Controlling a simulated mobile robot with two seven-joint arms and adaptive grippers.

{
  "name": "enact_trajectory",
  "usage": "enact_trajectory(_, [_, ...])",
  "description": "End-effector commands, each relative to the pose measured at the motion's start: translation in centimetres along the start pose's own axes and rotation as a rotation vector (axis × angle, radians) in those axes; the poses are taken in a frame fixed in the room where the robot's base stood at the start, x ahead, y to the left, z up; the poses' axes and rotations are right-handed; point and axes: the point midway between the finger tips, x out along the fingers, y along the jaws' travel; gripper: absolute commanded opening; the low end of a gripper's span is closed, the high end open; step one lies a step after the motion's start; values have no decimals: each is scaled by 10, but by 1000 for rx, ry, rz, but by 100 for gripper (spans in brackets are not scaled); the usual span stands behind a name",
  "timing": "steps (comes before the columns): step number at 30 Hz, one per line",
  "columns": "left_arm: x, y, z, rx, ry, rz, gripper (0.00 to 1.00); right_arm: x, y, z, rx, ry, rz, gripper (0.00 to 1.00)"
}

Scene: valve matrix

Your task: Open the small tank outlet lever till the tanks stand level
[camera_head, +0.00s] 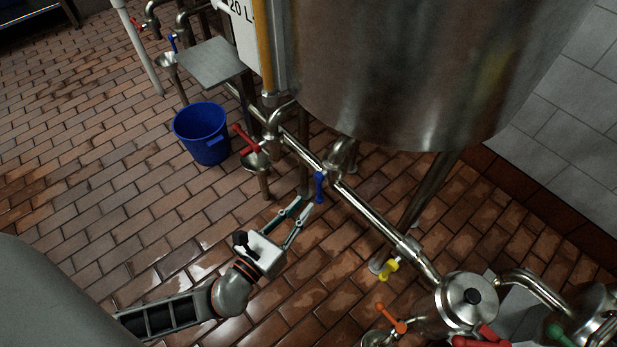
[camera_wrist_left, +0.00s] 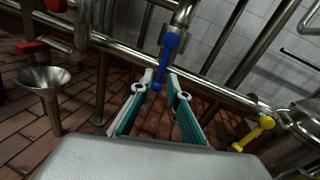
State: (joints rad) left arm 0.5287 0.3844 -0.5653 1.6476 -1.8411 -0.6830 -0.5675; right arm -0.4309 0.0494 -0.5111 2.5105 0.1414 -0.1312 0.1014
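A blue lever (camera_head: 320,186) hangs from a valve on the steel pipe (camera_head: 375,215), below the large steel tank (camera_head: 400,80). My left gripper (camera_head: 307,206) is open and empty, its fingers pointing at this lever. In the left wrist view the blue lever (camera_wrist_left: 166,58) hangs steeply, and its lower end shows between the two fingertips (camera_wrist_left: 160,84). I cannot tell whether a finger touches it. A yellow sight tube (camera_head: 264,45) stands on the tank's left beside a white scale marked 20 L. No label shows which lever is the small tank outlet. My right gripper is out of view.
A red lever (camera_head: 245,138) and a funnel (camera_head: 255,161) are left of the blue lever. A yellow lever (camera_head: 388,270), an orange lever (camera_head: 392,318) and a steel vessel (camera_head: 466,302) are at lower right. A blue bucket (camera_head: 202,134) stands on the tiled floor, clear at left.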

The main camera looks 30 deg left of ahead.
Motion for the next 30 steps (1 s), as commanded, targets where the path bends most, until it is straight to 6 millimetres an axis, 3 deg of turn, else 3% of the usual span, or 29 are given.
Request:
enact_trajectory(8, [7,-10,3,60,-28,-31,16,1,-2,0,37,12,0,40])
enact_trajectory(21, [67,-11,4,58,-24,-29,16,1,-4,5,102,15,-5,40])
enact_trajectory(30, [76,-11,4,58,-24,-29,16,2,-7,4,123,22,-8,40])
